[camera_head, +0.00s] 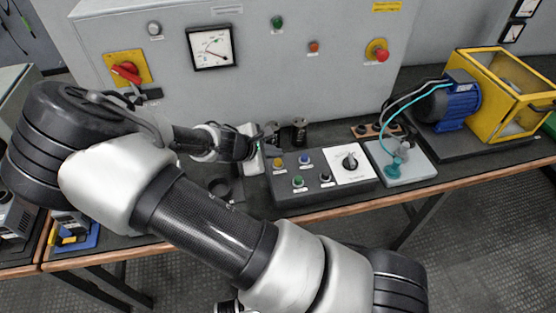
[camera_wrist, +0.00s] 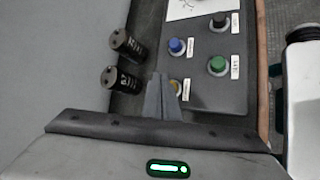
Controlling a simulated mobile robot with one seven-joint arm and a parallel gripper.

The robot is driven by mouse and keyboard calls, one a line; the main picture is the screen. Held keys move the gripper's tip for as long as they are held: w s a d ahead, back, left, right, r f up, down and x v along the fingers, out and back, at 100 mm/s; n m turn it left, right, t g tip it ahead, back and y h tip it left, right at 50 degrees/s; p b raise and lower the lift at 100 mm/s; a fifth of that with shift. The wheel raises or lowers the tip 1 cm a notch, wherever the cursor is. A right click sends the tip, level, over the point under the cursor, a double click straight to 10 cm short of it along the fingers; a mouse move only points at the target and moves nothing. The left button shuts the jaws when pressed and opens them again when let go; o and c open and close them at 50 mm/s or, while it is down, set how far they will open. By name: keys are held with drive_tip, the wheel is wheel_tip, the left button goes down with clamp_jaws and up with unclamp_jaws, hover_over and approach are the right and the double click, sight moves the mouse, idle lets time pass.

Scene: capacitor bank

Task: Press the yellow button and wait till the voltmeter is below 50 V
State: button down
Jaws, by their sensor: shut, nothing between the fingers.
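The yellow button (camera_head: 278,162) sits at the upper left of the grey control box (camera_head: 325,202). In the wrist view the yellow button (camera_wrist: 176,87) is partly hidden behind my fingers. My gripper (camera_head: 270,150) is shut and empty, just left of the yellow button. In the wrist view its fingertips (camera_wrist: 160,76) lie beside and partly over the button; I cannot tell whether they touch it.
Two black capacitors (camera_wrist: 127,45) (camera_wrist: 121,79) stand close by the fingers. A blue motor (camera_head: 452,103) is at the right.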

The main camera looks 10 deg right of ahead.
drive_tip(key=shift+f, duration=0.1)
drive_tip(key=shift+f, duration=0.3)
drive_tip(key=shift+f+b, duration=0.95)
idle(0.9)
drive_tip(key=shift+r, duration=0.1)
drive_tip(key=shift+r+p, duration=1.1)
drive_tip(key=shift+r, duration=0.15)
wheel_tip(320, 180, up, 5)
drive_tip(key=p, duration=0.4)
idle(0.5)
